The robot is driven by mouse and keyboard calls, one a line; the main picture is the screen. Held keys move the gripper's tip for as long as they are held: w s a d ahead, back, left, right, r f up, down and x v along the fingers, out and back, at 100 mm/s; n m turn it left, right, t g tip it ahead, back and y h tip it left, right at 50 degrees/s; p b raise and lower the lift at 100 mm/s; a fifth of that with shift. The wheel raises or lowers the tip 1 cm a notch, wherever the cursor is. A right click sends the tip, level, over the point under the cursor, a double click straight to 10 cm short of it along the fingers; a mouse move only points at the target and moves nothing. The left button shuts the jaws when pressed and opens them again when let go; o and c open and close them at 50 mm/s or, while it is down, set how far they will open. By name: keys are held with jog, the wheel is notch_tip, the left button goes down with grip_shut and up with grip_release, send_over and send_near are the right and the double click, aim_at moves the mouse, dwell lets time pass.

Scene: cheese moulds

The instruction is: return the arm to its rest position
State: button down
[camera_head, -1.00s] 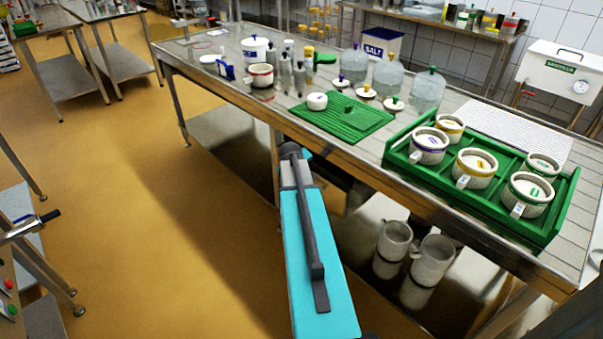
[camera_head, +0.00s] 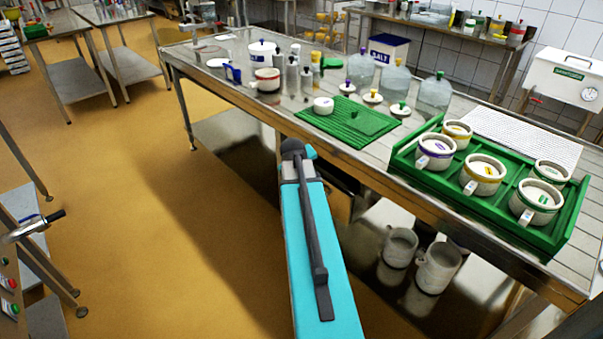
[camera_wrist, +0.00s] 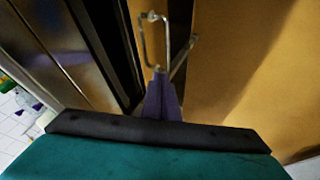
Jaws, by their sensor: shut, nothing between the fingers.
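My gripper (camera_wrist: 162,90) shows in the wrist view as two purple fingers lying together, shut and empty. It hangs over the orange floor beside dark and metallic surfaces. My arm (camera_head: 318,260) shows in the head view as a long teal link with a dark bar along it, in front of the steel table. The link's far end is near the table's front edge; I cannot tell whether they touch. The gripper itself is not visible in the head view.
The long steel table (camera_head: 345,155) carries a green tray (camera_head: 568,220) with several labelled moulds, a green mat (camera_head: 320,122) and glass jars. Two pale containers (camera_head: 437,268) stand below. A handled bench (camera_head: 12,275) stands at far left.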

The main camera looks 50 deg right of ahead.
jog(key=w+a+f+n+y, duration=0.1)
jog(key=w+a+f, duration=0.1)
jog(key=a+f, duration=0.4)
jog(key=w+a+f+n+y, duration=0.1)
jog(key=w+a+f, duration=0.25)
jog(key=a, duration=0.45)
jog(key=s+a+f+n+g+y, duration=0.1)
jog(key=s+a+f, duration=0.1)
jog(key=a+f, duration=0.55)
jog(key=s+a+f+n+g+y, duration=0.1)
jog(key=s+a+f, duration=0.2)
jog(key=a+f, duration=0.5)
jog(key=s+a+f+n+g+y, duration=0.1)
jog(key=s+a+f+g, duration=0.2)
jog(key=s+a+f, duration=0.8)
jog(key=s+a+m+g, duration=0.1)
jog(key=s+a, duration=0.3)
jog(key=s, duration=0.4)
jog(key=s+a+f+m+g+y, duration=0.1)
jog(key=s+a+g, duration=0.2)
jog(key=s, duration=0.6)
jog(key=shift+s+a+f+m, duration=0.2)
jog(key=shift+a+m, duration=0.2)
jog(key=shift+a, duration=0.8)
jog(key=shift+w, duration=0.1)
